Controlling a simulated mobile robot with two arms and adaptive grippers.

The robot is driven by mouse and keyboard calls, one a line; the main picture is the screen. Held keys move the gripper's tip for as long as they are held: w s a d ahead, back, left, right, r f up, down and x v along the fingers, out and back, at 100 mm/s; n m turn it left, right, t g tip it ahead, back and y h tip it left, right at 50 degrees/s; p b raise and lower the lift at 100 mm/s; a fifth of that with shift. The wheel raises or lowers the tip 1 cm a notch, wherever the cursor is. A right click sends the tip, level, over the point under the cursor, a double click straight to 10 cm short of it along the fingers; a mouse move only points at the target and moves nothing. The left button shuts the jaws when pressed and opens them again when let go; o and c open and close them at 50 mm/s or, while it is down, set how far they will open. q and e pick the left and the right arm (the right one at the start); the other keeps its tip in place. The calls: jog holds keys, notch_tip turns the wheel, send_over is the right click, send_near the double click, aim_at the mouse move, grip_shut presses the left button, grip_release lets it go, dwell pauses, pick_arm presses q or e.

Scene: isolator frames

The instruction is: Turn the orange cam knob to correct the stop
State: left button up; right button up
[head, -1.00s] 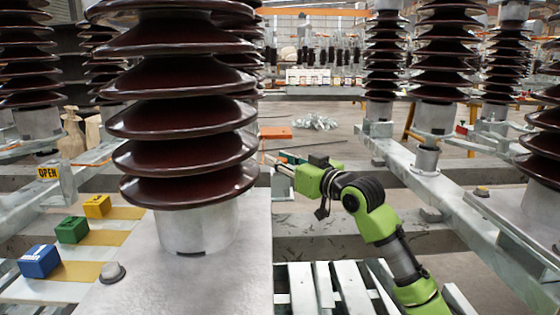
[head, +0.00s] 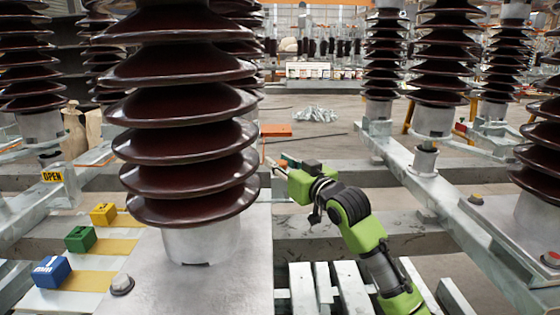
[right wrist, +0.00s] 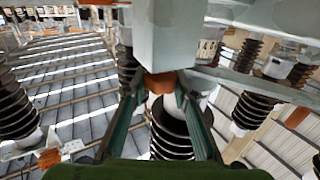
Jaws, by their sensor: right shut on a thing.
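The orange cam knob (right wrist: 160,86) shows as a small orange block at the lower end of a pale grey square post in the right wrist view. My right gripper (right wrist: 161,95) has its two dark green fingers closed on either side of it. In the head view the right gripper (head: 272,164) reaches in from the lower right, its tips at the edge of the large brown insulator (head: 188,120). That insulator stands close by, and I cannot make out the knob there. The stop is not clear to me in either view. My left gripper is not in view.
Steel beams (head: 425,178) and more insulators (head: 440,55) surround the arm. Open floor lies behind.

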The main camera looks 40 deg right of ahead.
jog(key=shift+f, duration=0.1)
jog(key=o, duration=1.1)
jog(key=s, duration=0.4)
jog(key=s+a, duration=0.1)
jog(key=s, duration=0.3)
jog(key=s+a, duration=0.1)
jog(key=s, duration=0.3)
jog(key=shift+a, duration=0.2)
